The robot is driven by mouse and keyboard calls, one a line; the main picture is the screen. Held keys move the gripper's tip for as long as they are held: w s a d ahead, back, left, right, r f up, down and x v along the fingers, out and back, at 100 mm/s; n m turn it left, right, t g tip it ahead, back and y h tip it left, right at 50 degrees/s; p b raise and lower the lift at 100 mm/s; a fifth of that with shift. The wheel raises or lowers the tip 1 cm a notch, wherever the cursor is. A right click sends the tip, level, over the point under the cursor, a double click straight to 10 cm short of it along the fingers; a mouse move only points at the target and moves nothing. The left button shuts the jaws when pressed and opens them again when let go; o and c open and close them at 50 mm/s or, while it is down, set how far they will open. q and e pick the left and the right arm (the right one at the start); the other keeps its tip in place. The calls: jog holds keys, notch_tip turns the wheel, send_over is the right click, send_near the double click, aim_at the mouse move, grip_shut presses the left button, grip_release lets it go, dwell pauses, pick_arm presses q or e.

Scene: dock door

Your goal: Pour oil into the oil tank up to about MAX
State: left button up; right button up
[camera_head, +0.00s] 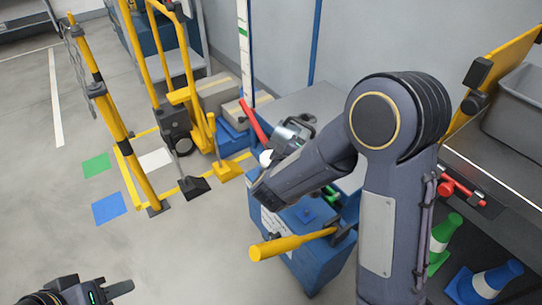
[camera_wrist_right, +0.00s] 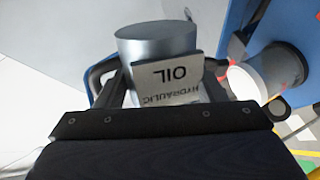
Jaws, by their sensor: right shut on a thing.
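A grey metal can (camera_wrist_right: 157,40) with a label reading "HYDRAULIC OIL" is held between the fingers of my right gripper (camera_wrist_right: 165,85). In the head view the grey can (camera_head: 291,132) shows beyond my right forearm, which hides most of the gripper. A pale cylindrical container (camera_wrist_right: 252,80) with red marks stands to the right of the can in the wrist view, apart from it. I cannot tell whether it is the oil tank, and no oil level or stream shows. My left gripper (camera_head: 112,292) is at the bottom left, away from the can, partly cut off by the frame.
A blue unit (camera_head: 322,262) with a yellow handle (camera_head: 292,243) stands below my right arm. A red lever (camera_head: 254,122) rises beside the can. Yellow rails and a post (camera_head: 120,135) stand at the left. A bench with a grey bin (camera_head: 515,105) is at the right.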

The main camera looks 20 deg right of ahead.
jog(key=shift+a+p, duration=0.1)
jog(key=shift+p, duration=0.6)
jog(key=shift+w+n+p, duration=0.1)
jog(key=shift+n+p, duration=0.3)
jog(key=shift+p, duration=0.25)
jog(key=shift+a+g+p, duration=0.1)
jog(key=shift+g+p, duration=0.2)
jog(key=shift+p, duration=0.3)
jog(key=shift+w+a+r+n+h+p, duration=0.15)
jog(key=shift+n+p, duration=0.1)
jog(key=shift+p, duration=0.3)
jog(key=shift+d+r+n+h+p, duration=0.15)
jog(key=shift+n+p, duration=0.1)
jog(key=shift+p, duration=0.25)
jog(key=shift+a+f, duration=0.1)
jog(key=shift+f, duration=0.1)
jog(key=shift+d+r+p, duration=0.1)
jog(key=shift+d+p, duration=0.2)
jog(key=shift+a+r+n+p, duration=0.1)
jog(key=shift+r+n+p, duration=0.25)
jog(key=shift+p, duration=0.75)
jog(key=shift+f+n+p, duration=0.2)
jog(key=shift+n+p, duration=0.15)
jog(key=shift+p, duration=0.45)
